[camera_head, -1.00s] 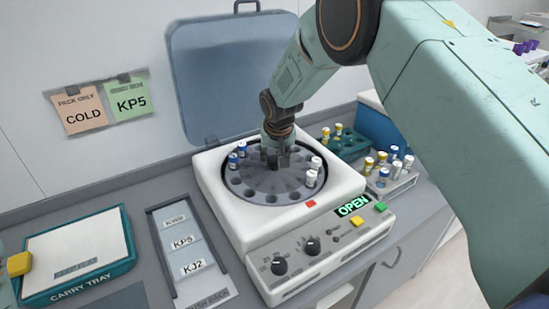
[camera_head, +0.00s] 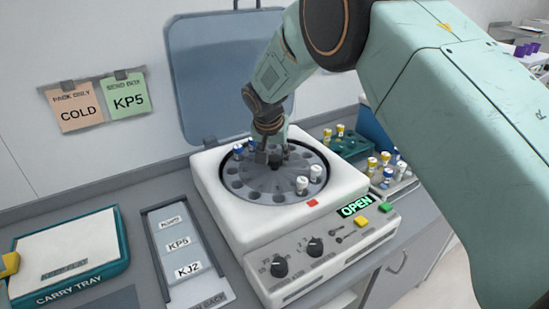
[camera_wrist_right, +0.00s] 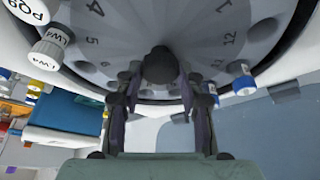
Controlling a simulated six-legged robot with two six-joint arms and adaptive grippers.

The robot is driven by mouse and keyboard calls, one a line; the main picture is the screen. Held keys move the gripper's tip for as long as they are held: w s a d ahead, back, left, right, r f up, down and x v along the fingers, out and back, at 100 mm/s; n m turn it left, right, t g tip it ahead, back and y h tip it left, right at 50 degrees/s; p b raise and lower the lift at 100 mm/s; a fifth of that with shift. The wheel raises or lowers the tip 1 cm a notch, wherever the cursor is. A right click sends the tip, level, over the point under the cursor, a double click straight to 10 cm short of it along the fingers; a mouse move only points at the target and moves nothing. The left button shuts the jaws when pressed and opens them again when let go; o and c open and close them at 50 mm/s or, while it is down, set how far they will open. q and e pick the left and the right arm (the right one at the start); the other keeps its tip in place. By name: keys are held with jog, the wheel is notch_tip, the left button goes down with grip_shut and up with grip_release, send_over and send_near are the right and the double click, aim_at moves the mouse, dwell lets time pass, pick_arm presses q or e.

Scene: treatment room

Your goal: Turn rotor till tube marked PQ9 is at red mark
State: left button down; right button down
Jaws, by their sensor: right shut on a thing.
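The round grey rotor (camera_head: 262,190) sits inside the open white centrifuge (camera_head: 215,190). My right gripper (camera_head: 268,157) reaches down at its middle and is shut on the dark hub knob (camera_wrist_right: 160,66). The white-capped tube marked PQ9 (camera_wrist_right: 34,10) shows cut off in the wrist view's top left corner, beside a white cap marked LW4 (camera_wrist_right: 50,44). In the head view, the front white cap (camera_head: 302,185) appears to be PQ9, close to the red mark (camera_head: 312,203) on the rim and slightly left of it. Two blue-capped tubes (camera_head: 239,152) stand opposite. My left gripper is out of view.
The raised lid (camera_head: 215,75) stands behind. A green rack (camera_head: 345,146) and a pale tray of tubes (camera_head: 398,185) are on the right. The panel shows a lit OPEN display (camera_head: 354,207). The carry tray (camera_head: 70,260) and a label rack (camera_head: 180,245) are on the left.

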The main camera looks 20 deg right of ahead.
jog(key=shift+w+r, duration=0.15)
jog(key=shift+r, duration=0.05)
dwell(0.3)
jog(key=c, duration=1.1)
grip_release()
jog(key=shift+c, duration=0.2)
jog(key=o, duration=0.3)
jog(key=shift+f, duration=0.15)
jog(key=v, duration=1.2)
jog(key=shift+a, duration=0.1)
